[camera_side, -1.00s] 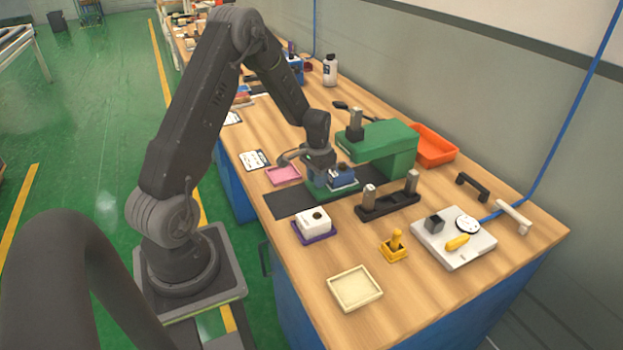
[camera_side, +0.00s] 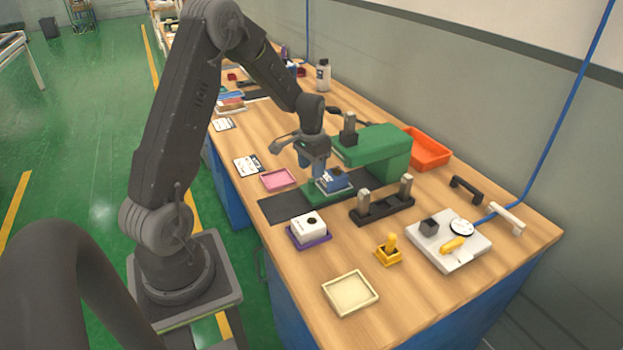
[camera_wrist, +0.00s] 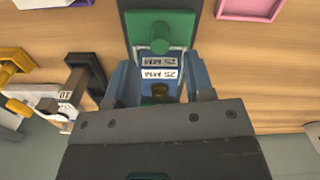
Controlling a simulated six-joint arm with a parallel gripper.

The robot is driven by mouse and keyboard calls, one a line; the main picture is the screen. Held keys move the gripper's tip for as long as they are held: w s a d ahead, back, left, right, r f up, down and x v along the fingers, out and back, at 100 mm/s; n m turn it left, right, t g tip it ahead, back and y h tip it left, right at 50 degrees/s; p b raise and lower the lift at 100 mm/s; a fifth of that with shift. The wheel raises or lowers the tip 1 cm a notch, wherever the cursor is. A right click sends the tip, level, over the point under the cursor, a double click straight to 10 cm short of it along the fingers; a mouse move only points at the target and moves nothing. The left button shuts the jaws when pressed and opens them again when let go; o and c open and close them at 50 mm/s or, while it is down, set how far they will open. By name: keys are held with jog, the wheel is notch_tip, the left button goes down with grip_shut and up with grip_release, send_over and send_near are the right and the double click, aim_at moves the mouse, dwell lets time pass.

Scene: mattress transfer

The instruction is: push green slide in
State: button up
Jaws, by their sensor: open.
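The green slide (camera_side: 318,196) sticks out in front of the green machine (camera_side: 385,150), over a dark mat. A blue block with a white label (camera_side: 332,181) sits on it. In the wrist view the green slide (camera_wrist: 178,20) carries a round green knob (camera_wrist: 160,38), and the blue block (camera_wrist: 160,88) with two printed white labels lies beside the knob. My gripper (camera_side: 313,172) is open just above the block. In the wrist view its two blue fingers (camera_wrist: 160,72) stand on either side of the block, apart from each other. The slide's inner end is hidden.
A white block on a purple tray (camera_side: 308,228) stands in front. A black stand with two posts (camera_side: 382,207) is close on the right. A pink tray (camera_side: 278,180) lies to the left, an orange bin (camera_side: 428,150) behind the machine. A cream tray (camera_side: 350,293) is near the front edge.

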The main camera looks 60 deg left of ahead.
notch_tip(320, 180, up, 8)
jog(key=shift+r, duration=0.2)
jog(key=shift+c, duration=0.2)
